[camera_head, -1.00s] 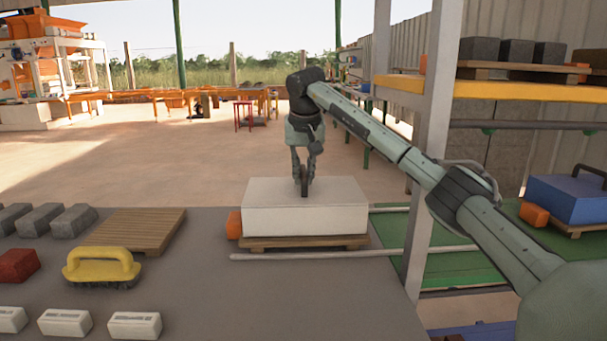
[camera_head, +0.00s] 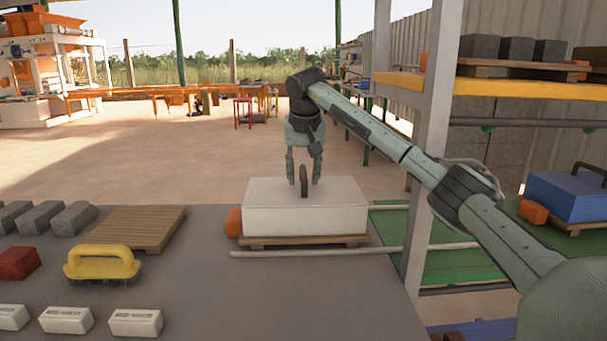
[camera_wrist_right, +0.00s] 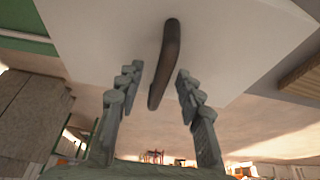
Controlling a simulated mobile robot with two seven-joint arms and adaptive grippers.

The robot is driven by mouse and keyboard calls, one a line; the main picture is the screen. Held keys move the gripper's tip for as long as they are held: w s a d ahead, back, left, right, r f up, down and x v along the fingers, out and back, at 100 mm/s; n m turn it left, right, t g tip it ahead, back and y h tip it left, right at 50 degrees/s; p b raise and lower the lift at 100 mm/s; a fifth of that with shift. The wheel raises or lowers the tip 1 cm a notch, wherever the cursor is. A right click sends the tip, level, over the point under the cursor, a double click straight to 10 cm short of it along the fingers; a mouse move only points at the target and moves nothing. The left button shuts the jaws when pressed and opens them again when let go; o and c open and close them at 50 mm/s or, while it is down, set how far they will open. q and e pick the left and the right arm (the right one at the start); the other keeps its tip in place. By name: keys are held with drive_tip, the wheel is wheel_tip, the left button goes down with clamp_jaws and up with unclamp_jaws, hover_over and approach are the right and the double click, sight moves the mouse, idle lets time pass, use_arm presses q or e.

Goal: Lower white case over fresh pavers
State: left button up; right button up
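The white case (camera_head: 300,218) sits over a wooden pallet (camera_head: 300,241) on the grey table, with its dark handle (camera_head: 304,181) standing up on top. Any pavers under the case are hidden by it. My right gripper (camera_head: 304,180) is open around the handle, with a finger on either side and gaps between. In the right wrist view the handle (camera_wrist_right: 164,65) stands between the two spread fingers (camera_wrist_right: 150,105), apart from both. My left gripper is not in view.
An orange block (camera_head: 233,223) sits at the case's left. A metal rail (camera_head: 350,252) runs in front of the pallet. A slatted board (camera_head: 135,228), yellow-handled brush (camera_head: 102,264) and several bricks lie left. A shelf post (camera_head: 425,150) stands right.

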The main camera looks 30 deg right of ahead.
drive_tip(key=v, duration=1.2)
